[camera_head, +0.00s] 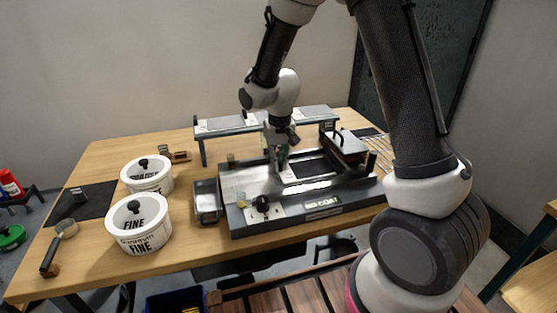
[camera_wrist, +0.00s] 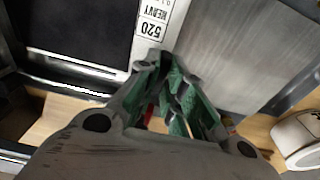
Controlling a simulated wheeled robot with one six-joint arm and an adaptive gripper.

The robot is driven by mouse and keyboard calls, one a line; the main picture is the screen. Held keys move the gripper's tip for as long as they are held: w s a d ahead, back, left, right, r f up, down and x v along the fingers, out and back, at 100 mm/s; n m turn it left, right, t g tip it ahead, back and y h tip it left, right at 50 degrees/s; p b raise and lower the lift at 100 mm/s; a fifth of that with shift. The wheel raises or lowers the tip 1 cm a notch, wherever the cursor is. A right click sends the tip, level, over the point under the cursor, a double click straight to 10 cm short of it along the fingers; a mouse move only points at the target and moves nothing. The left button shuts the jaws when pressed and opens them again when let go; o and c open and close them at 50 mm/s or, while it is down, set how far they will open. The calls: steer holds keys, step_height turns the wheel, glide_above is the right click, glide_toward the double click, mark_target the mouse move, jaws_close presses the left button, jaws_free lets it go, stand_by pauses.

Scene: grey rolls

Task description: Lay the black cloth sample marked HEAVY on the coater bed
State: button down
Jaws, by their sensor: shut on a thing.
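The black cloth sample (camera_wrist: 75,25) fills the upper left of the wrist view, with a white tag strip (camera_wrist: 160,15) reading HEAVY and 520 along its edge. My gripper (camera_wrist: 163,62) is shut on the tag end. In the head view my gripper (camera_head: 281,168) is over the middle of the coater, and a dark panel (camera_head: 318,166), apparently the cloth, lies just right of it. The silver coater bed (camera_head: 245,182) shows to the left; its plate also shows in the wrist view (camera_wrist: 245,45). I cannot tell whether the cloth touches the bed.
A block with a handle (camera_head: 345,143) stands at the coater's right end. A raised shelf (camera_head: 225,127) runs behind the coater. Two white tubs, one at the back (camera_head: 147,183) and one marked FINE (camera_head: 140,238), stand to the left. A black mat (camera_head: 92,200) lies farther left.

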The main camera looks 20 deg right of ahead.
steer(key=shift+f, duration=0.25)
steer(key=c, duration=1.5)
jaws_free()
steer(key=shift+o, duration=0.2)
steer(key=shift+r, duration=0.1)
step_height(320, 180, up, 11)
steer(key=s, duration=0.1)
steer(key=s+d+r+t, duration=0.1)
steer(key=s+d+r, duration=0.3)
steer(key=s, duration=0.4)
steer(key=s+d+r+t, duration=0.1)
steer(key=s+d+r, duration=0.3)
steer(key=s, duration=0.5)
steer(key=s+d+r+t, duration=0.1)
steer(key=s+d+r, duration=0.3)
steer(key=s+d, duration=0.2)
steer(key=shift+s+d+r, duration=0.25)
steer(key=shift+s+d, duration=0.15)
steer(key=shift+s, duration=0.85)
